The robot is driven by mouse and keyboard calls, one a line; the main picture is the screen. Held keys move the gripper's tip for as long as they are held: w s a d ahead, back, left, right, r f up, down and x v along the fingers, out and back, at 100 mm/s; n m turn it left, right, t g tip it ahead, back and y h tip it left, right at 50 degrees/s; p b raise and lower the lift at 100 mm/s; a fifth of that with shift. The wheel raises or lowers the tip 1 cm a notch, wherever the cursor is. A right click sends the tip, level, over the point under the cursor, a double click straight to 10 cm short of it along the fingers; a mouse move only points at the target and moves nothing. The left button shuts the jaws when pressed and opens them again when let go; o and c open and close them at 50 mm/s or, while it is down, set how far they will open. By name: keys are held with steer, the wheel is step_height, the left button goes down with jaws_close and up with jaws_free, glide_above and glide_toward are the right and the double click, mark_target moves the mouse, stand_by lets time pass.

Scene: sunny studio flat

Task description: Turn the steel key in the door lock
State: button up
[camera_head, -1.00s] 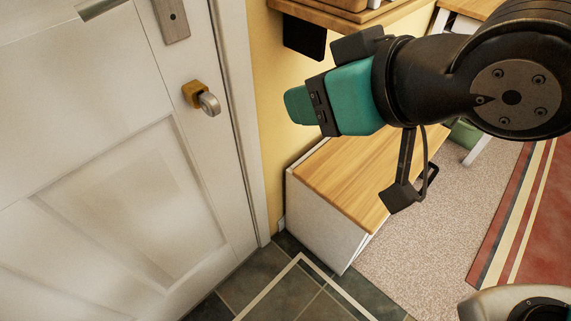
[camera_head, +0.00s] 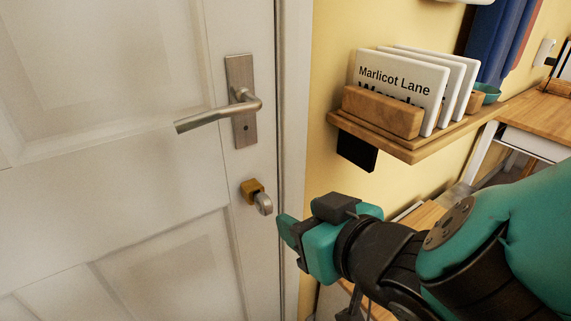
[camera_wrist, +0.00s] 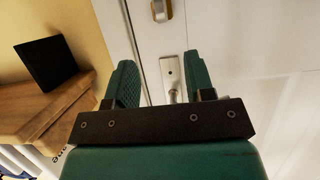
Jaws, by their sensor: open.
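The steel key (camera_head: 264,203) sticks out of the brass-coloured door lock (camera_head: 251,187), below the lever handle (camera_head: 222,113) on the white door (camera_head: 130,180). Its rounded grey end faces outward. My gripper (camera_head: 287,232) is just right of and slightly below the key in the head view, open and apart from it. In the wrist view, my two teal fingers (camera_wrist: 161,78) are spread with nothing held between them. The handle plate (camera_wrist: 172,72) shows between the fingers.
A wooden wall shelf (camera_head: 415,146) holding upright white cards (camera_head: 400,85) stands right of the door, above my arm. A black panel (camera_head: 356,152) hangs under it. The door frame (camera_head: 293,120) is close to my gripper. A desk (camera_head: 540,120) stands far right.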

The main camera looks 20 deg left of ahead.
mark_target(270, 204)
steer(key=p, duration=0.2)
steer(key=shift+a+r+p, duration=0.1)
steer(key=shift+p, duration=0.2)
steer(key=x, duration=1.2)
steer(key=shift+s+f+p, duration=0.15)
steer(key=shift+f+p, duration=0.2)
steer(key=shift+p, duration=0.05)
